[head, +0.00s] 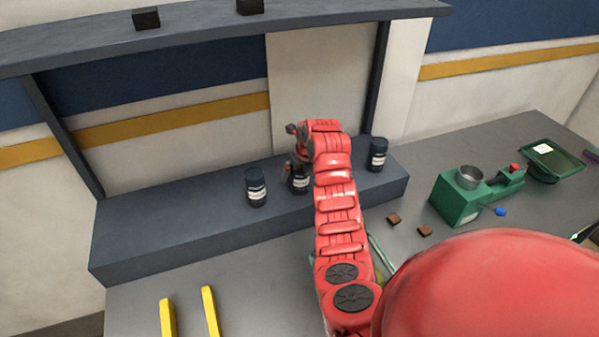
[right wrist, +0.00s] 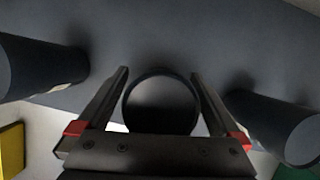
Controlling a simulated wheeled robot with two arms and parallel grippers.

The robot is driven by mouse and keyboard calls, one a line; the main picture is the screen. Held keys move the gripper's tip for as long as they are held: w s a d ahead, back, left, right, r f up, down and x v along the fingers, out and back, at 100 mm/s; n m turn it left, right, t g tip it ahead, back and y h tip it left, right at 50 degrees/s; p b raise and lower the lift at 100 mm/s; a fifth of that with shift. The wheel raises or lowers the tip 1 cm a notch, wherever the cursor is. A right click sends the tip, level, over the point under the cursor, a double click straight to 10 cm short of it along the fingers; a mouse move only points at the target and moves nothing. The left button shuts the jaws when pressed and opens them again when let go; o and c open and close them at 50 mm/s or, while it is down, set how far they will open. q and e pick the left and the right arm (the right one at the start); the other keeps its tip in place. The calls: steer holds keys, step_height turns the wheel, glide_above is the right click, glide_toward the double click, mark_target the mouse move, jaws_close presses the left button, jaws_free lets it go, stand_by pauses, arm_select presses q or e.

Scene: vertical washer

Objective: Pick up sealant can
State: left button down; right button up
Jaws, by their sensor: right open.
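Three dark cans with pale labels stand in a row on the raised grey ledge. The middle can (head: 299,183) is partly hidden by my right arm in the head view. In the right wrist view this can (right wrist: 161,100) sits between the two open fingers of my right gripper (right wrist: 160,92), with a gap on each side. My right gripper (head: 297,163) is at the middle can in the head view. The left can (head: 256,187) and the right can (head: 377,154) stand apart on either side. They also show at the edges of the wrist view. My left gripper is not in view.
The grey ledge (head: 150,240) runs along the wall under an upper shelf (head: 200,35) holding small dark items. A green scale-like device (head: 470,195) with a metal cup, brown blocks (head: 393,219) and yellow bars (head: 210,310) are on the workbench (head: 260,290).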

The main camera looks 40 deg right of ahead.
jaws_close()
stand_by(0.5)
